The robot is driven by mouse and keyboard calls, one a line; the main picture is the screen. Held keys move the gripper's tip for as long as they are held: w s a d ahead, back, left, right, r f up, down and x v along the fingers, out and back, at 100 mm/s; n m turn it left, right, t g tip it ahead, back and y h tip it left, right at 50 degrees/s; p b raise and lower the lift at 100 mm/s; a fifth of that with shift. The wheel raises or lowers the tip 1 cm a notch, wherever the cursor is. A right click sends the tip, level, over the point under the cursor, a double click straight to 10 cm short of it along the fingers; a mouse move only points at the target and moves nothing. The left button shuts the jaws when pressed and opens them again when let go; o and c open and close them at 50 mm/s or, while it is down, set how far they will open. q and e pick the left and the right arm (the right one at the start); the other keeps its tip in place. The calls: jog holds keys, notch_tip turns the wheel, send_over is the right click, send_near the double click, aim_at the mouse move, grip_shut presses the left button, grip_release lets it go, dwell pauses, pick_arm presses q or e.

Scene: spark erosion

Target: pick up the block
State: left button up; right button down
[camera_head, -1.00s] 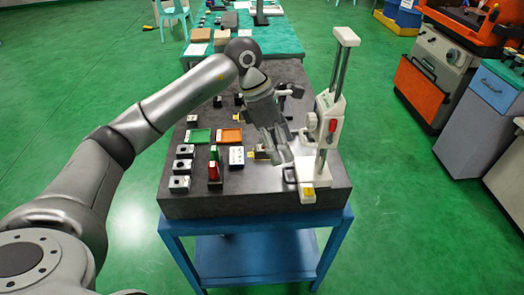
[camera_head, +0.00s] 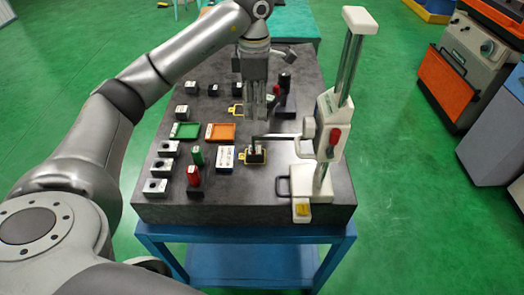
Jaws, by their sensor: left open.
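My left gripper (camera_head: 261,115) is open and points down over the dark granite table (camera_head: 250,207), with nothing seen between its fingers. A small dark block (camera_head: 253,155) in a yellow frame is on the table, in front of and below the fingers, apart from them. Several grey blocks with dark round holes, such as the nearest one (camera_head: 155,187), stand at the left. I cannot tell which block the task means. My right gripper is not in view.
A white height gauge (camera_head: 329,125) stands at the right, its thin arm reaching left near the framed block. A green tray (camera_head: 186,130), an orange tray (camera_head: 221,132), a red piece (camera_head: 194,175), a green piece (camera_head: 198,156) and a white box (camera_head: 226,158) crowd the left.

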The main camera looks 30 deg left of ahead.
pick_arm(q)
notch_tip(320, 180, down, 4)
jog(key=b, duration=0.4)
send_over(257, 149)
notch_tip(257, 149, down, 6)
jog(key=shift+f, duration=0.8)
notch_tip(257, 149, down, 4)
jog(key=shift+s+f+p, duration=0.1)
jog(key=shift+s+p, duration=0.05)
jog(key=shift+p, duration=0.9)
jog(key=shift+f, duration=0.35)
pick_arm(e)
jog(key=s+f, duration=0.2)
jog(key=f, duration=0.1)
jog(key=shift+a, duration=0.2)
pick_arm(q)
jog(key=shift+c, duration=0.4)
jog(key=shift+r, duration=0.1)
grip_shut()
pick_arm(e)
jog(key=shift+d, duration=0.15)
